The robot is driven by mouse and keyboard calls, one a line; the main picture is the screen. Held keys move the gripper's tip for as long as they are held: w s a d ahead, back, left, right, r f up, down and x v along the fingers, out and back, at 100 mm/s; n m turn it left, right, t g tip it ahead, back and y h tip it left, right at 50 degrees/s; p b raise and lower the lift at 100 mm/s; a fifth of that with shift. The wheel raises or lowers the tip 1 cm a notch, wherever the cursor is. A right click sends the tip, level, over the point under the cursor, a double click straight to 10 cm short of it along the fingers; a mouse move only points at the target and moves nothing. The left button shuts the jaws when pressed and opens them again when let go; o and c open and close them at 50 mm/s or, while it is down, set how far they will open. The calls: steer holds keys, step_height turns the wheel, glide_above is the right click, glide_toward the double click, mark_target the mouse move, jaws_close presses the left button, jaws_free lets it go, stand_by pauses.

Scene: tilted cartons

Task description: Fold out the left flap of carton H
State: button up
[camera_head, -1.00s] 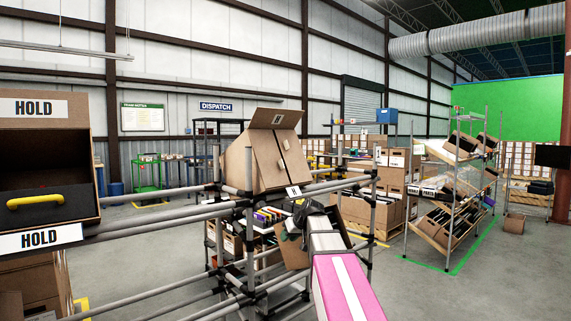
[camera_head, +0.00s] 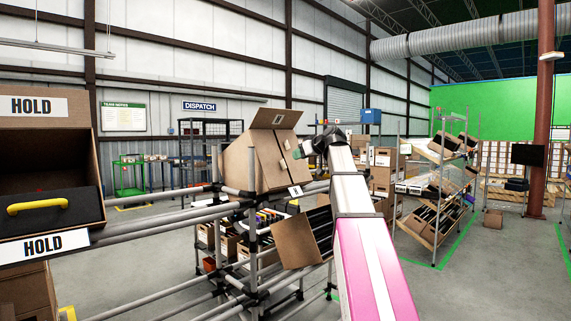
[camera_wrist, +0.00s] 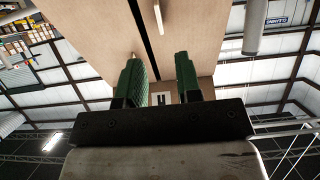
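Carton H (camera_head: 240,165) sits tilted on the pipe rack, with its front facing right. One flap (camera_head: 277,119) with a small label stands up at its top. The left and right flaps (camera_head: 271,158) look closed, meeting at a dark seam, with small pale tabs on them. My gripper (camera_head: 299,152) is just right of this face, its green fingertips toward it. In the wrist view, my gripper (camera_wrist: 160,78) is open, with two green fingers apart and nothing between them. The carton's flaps (camera_wrist: 85,40) and seam show beyond the fingers; I cannot tell whether they touch.
A HOLD bin (camera_head: 50,160) with a yellow handle is at the left. Grey rack pipes (camera_head: 150,225) run below the carton. Another open carton (camera_head: 297,240) tilts on the lower level, close to my arm. A shelf rack (camera_head: 438,190) stands at the right, beyond open floor.

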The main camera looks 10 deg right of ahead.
mark_target(271, 157)
steer(key=x, duration=0.9)
steer(key=shift+w+a+f, duration=0.15)
steer(key=shift+w, duration=0.05)
jaws_close()
